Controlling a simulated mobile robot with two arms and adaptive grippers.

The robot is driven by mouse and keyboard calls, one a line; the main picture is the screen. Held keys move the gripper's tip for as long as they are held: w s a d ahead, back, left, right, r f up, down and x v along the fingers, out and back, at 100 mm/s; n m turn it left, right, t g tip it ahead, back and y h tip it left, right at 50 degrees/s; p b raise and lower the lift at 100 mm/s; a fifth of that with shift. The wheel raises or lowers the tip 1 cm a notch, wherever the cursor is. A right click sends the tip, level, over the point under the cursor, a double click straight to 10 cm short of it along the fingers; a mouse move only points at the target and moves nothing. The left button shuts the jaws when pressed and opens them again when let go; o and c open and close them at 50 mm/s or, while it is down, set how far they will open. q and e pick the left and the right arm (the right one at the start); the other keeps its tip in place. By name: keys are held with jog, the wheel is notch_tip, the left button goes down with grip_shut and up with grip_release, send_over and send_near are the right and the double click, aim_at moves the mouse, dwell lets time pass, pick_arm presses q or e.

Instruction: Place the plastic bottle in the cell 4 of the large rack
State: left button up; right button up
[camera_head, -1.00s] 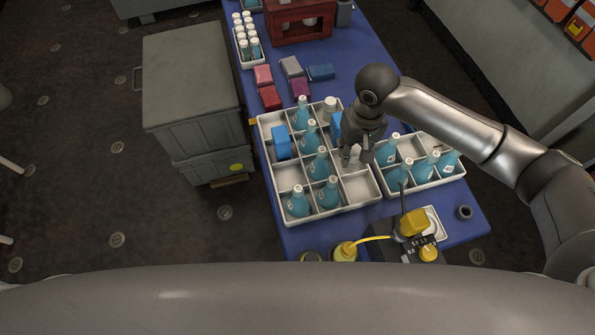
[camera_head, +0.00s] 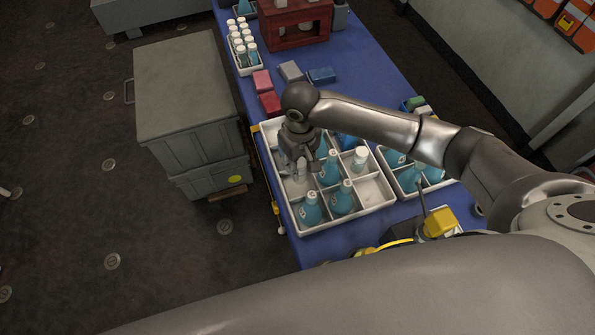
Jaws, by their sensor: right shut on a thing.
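The large white rack (camera_head: 347,222) stands on the blue table, with conical blue bottles in several cells. My right gripper (camera_head: 299,168) points down at its left side, over the left cell of the second row from the front. It is shut on a pale plastic bottle (camera_head: 300,175), mostly hidden by the fingers. Whether the bottle touches the cell floor cannot be told. Another white-capped bottle (camera_head: 360,157) stands in the right column, same row. The front right cell is empty. The gripper and arm hide the rack's back cells. My left gripper is not in view.
A smaller rack with blue bottles (camera_head: 410,180) stands to the right, partly under my arm. A yellow device (camera_head: 438,222) is at the front. Red, grey and blue boxes (camera_head: 322,76) lie behind the large rack. A grey crate (camera_head: 185,95) stands left of the table.

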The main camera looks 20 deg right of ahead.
jog(key=shift+f, duration=2)
jog(key=shift+f, duration=0.1)
jog(key=o, duration=0.7)
notch_tip(320, 180, up, 12)
jog(key=shift+r+b, duration=0.1)
jog(key=shift+b, duration=0.25)
jog(key=shift+s+a, duration=0.1)
jog(key=shift+a, duration=0.05)
